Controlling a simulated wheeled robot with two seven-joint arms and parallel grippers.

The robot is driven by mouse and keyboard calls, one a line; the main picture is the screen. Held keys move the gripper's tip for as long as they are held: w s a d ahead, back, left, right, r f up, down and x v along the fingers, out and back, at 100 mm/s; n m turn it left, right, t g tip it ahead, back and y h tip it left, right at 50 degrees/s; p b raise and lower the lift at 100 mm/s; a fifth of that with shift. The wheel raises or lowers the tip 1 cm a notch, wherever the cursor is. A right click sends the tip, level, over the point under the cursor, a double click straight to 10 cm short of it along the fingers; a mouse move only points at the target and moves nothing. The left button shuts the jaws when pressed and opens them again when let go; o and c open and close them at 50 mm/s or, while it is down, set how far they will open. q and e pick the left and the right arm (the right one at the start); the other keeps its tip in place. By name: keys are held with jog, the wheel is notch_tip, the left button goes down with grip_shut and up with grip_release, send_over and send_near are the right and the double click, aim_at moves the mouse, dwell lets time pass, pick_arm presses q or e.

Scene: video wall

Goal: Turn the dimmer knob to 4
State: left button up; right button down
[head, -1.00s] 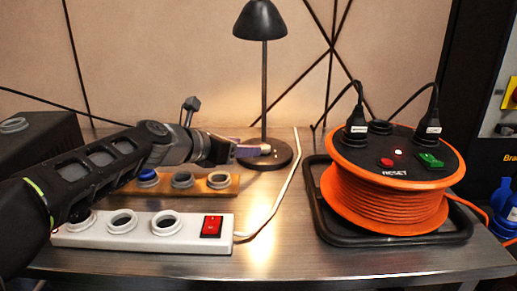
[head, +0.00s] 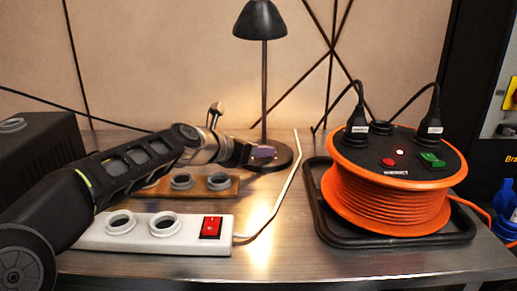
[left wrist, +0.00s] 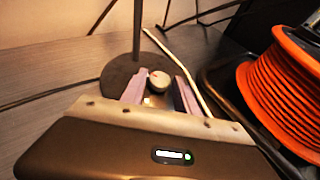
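The dimmer knob (left wrist: 159,80) is a small pale, round knob with a red mark, on the dark round base (left wrist: 118,72) of the desk lamp. The lamp base also shows in the head view (head: 286,158). My left gripper (head: 264,153) is at the front of the base and hides the knob in the head view. In the left wrist view its two purple finger pads (left wrist: 160,86) stand apart, one on each side of the knob. I see a gap beside the knob and cannot tell any contact. The number on the knob is too small to read. My right gripper is not in view.
A white power strip (head: 188,242) with a red switch lies in front, below my left arm. A wooden socket block (head: 203,192) lies behind it. An orange cable reel (head: 385,200) stands on the right. A white cable (head: 284,190) runs beside the lamp.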

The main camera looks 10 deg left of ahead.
pick_arm(q)
grip_shut()
jog(key=shift+a+m, duration=0.1)
jog(key=shift+m, duration=0.2)
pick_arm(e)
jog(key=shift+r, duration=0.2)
